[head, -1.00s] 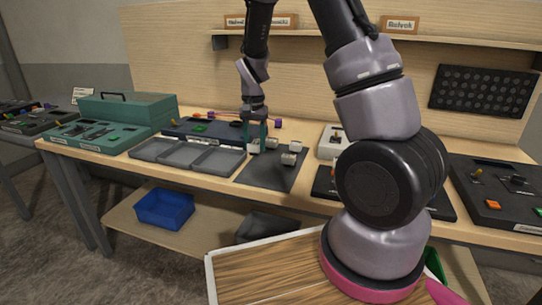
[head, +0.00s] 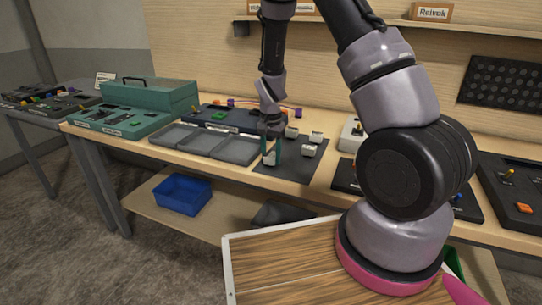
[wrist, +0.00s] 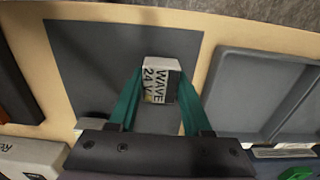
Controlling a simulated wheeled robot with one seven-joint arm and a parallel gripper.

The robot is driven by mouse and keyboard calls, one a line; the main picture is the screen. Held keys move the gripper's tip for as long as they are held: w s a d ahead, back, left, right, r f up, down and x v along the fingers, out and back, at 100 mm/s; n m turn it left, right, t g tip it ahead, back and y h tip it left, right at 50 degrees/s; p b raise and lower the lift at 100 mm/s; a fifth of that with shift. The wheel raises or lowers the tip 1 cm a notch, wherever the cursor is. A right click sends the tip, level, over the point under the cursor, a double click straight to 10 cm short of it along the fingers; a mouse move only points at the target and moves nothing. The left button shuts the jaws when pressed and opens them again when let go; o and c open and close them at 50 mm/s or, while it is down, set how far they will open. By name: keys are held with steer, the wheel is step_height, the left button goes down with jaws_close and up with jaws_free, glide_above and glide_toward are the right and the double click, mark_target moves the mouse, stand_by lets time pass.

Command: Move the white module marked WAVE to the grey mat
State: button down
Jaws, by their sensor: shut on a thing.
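The white module marked WAVE 24V (wrist: 160,80) is between the two teal fingers of my gripper (wrist: 155,95), its printed face towards the wrist camera. In the head view my gripper (head: 271,152) points down, shut on the white module (head: 269,159), over the left part of the grey mat (head: 288,176). The mat also fills the left and middle of the wrist view (wrist: 95,65). I cannot tell whether the module touches the mat.
The mat's front part is clear. A blue bin (head: 182,193) is on the lower shelf.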

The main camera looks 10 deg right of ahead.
steer(key=shift+c, duration=1.7)
jaws_free()
steer(key=shift+f, duration=0.1)
step_height(320, 180, up, 12)
step_height(320, 180, up, 17)
steer(key=n+t+y, duration=0.1)
steer(key=t+y, duration=0.1)
steer(key=t, duration=0.1)
glide_above(271, 154)
steer(key=s+d, duration=0.4)
steer(key=s, duration=0.4)
steer(key=s+d+r+n+t, duration=0.1)
steer(key=s+r+t, duration=0.1)
steer(key=s+r, duration=0.2)
steer(key=s+d+r+n+t, duration=0.1)
steer(key=s+r, duration=0.4)
steer(key=s, duration=0.5)
steer(key=shift+d+r+t, duration=0.2)
steer(key=shift+t, duration=0.4)
